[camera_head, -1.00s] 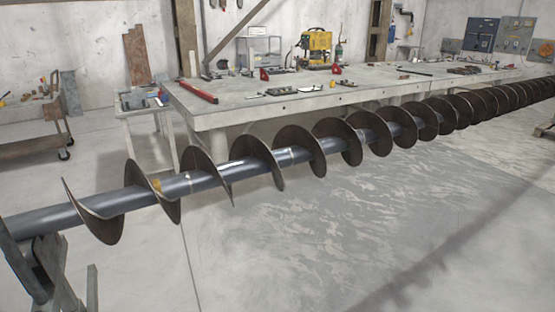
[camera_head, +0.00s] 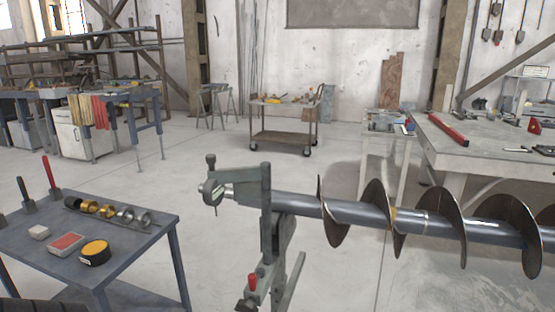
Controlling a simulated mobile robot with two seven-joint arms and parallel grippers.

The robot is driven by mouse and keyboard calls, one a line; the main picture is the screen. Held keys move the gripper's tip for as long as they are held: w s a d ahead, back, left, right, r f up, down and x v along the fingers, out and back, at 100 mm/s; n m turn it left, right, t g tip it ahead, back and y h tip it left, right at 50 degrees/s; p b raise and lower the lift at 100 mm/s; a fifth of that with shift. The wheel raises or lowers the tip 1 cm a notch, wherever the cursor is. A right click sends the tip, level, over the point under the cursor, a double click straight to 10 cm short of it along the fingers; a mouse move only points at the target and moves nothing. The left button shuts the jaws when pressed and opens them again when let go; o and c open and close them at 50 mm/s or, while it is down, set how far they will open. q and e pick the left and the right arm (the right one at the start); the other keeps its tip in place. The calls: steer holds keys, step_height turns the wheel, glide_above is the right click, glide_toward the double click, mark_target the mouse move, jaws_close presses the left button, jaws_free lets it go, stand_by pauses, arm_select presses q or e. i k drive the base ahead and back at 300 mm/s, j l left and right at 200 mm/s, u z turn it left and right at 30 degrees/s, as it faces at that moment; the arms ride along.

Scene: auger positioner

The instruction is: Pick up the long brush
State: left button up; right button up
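Two upright tools stand near the left side of a dark table in the head view: a red-handled tool (camera_head: 50,174) and a dark-handled one (camera_head: 25,193). Both have dark blocky lower ends. They may be brushes, but I cannot tell which one is the long brush. Part of another dark item shows at the left picture edge. Neither of my grippers is in view.
A grey stand (camera_head: 265,225) supports the long auger (camera_head: 345,212) to the right. Open floor lies behind the table.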

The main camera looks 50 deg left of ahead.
mark_target(45, 161)
steer(key=u, duration=2.05)
steer(key=i+j+u, duration=0.1)
steer(key=u, duration=0.4)
steer(key=i+u, duration=0.3)
steer(key=u, duration=0.15)
steer(key=i+l, duration=0.2)
steer(key=i, duration=0.4)
